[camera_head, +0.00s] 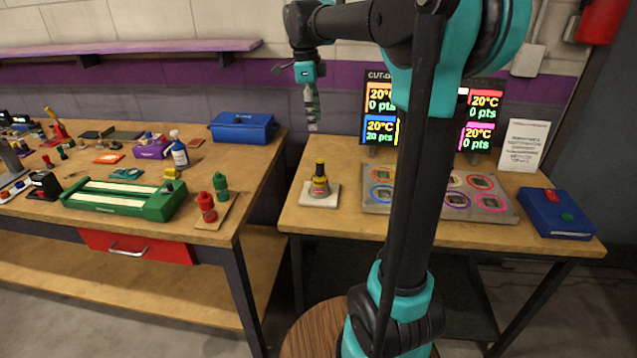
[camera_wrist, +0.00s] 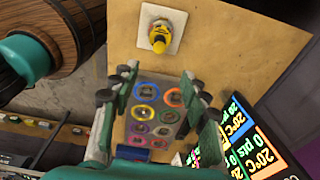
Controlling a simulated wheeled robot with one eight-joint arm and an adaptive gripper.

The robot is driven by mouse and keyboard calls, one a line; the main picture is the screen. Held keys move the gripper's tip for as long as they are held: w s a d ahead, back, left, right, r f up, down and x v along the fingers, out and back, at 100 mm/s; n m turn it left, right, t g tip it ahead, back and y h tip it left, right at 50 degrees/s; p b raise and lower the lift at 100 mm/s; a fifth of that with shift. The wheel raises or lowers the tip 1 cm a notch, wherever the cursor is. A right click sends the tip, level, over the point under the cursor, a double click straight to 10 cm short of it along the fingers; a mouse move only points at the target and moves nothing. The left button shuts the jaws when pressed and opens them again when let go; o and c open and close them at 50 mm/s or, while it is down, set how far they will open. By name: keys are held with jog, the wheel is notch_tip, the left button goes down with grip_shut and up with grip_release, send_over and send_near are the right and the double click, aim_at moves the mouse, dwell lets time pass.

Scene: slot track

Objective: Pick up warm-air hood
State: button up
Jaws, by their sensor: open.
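A small yellow piece with a black top, which I take to be the warm-air hood (camera_head: 319,187), stands upright on a white square pad (camera_head: 331,201) at the left end of the right-hand table. In the wrist view the hood (camera_wrist: 159,37) is at the top middle, beyond my fingertips, on its pad (camera_wrist: 177,20). My gripper (camera_head: 313,122) hangs above the back left of that table, higher than the hood and apart from it. In the wrist view my gripper (camera_wrist: 159,72) shows both fingers spread, with nothing held between them.
A grey board with coloured rings (camera_head: 377,202) lies right of the hood, partly hidden by my arm. Lit score displays (camera_head: 380,115) stand behind it. A blue box (camera_head: 555,213) is at the right end. A gap separates the left workbench, with its green tray (camera_head: 120,200) and blue case (camera_head: 242,127).

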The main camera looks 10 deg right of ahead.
aim_at(320, 160)
jog(key=f, duration=0.5)
jog(key=d+f, duration=0.1)
jog(key=f, duration=0.9)
jog(key=shift+s+d+f, duration=0.25)
jog(key=shift+s+d, duration=0.05)
jog(key=shift+c, duration=0.5)
grip_shut()
